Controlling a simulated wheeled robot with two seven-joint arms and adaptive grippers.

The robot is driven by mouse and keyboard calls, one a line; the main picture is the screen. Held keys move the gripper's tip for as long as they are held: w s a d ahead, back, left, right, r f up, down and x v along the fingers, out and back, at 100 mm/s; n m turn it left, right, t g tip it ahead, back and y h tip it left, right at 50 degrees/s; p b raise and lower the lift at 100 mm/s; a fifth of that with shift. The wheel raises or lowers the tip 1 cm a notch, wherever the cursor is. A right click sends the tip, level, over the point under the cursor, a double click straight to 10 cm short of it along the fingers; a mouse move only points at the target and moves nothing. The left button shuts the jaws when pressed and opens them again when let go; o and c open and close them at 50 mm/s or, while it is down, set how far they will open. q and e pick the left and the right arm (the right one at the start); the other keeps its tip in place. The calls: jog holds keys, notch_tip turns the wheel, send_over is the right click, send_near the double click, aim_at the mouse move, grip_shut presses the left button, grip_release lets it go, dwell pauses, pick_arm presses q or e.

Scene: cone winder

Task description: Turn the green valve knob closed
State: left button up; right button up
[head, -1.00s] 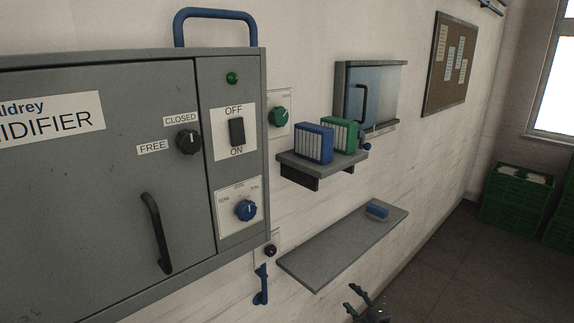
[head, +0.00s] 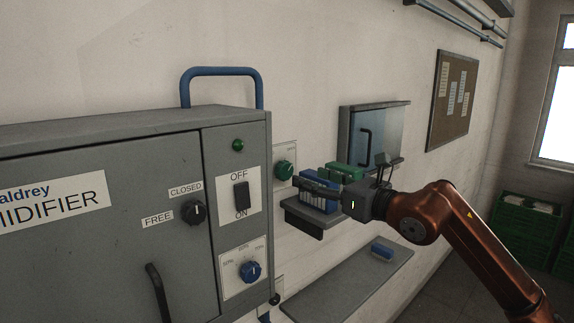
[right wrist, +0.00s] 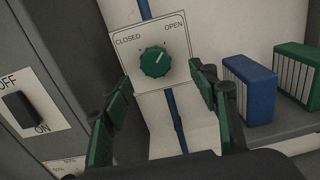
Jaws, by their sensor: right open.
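The green valve knob (head: 285,171) sits on a white plate on the wall, just right of the grey humidifier cabinet. In the right wrist view the green knob (right wrist: 154,62) shows on its plate, marked CLOSED at left and OPEN at right. Its white pointer mark leans up and right, toward OPEN. My right gripper (head: 305,181) reaches in from the right, close to the plate. In the right wrist view its fingers (right wrist: 160,92) are spread wide, with the knob beyond and between them, apart from both. My left gripper is not in view.
The grey humidifier cabinet (head: 100,150) stands close on the left. A shelf (head: 312,218) with blue and green boxes (right wrist: 248,92) lies close right of the knob. A lower shelf (head: 345,290) holds a blue item (head: 382,252). A wall cabinet (head: 371,135) hangs behind.

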aim_at(287, 170)
jog(key=p+x, duration=0.1)
jog(key=x, duration=0.1)
jog(key=p+x, duration=0.1)
jog(key=x, duration=0.2)
jog(key=a+p+x, duration=0.1)
jog(key=x, duration=0.1)
jog(key=shift+s+a+r, duration=0.1)
jog(key=shift+r, duration=0.1)
jog(key=shift+w+a+f+p, duration=0.1)
jog(key=shift+w+a+p, duration=0.1)
jog(key=shift+w+p, duration=0.15)
jog(key=shift+w+f, duration=0.1)
jog(key=shift+c, duration=0.7)
jog(key=c, duration=1)
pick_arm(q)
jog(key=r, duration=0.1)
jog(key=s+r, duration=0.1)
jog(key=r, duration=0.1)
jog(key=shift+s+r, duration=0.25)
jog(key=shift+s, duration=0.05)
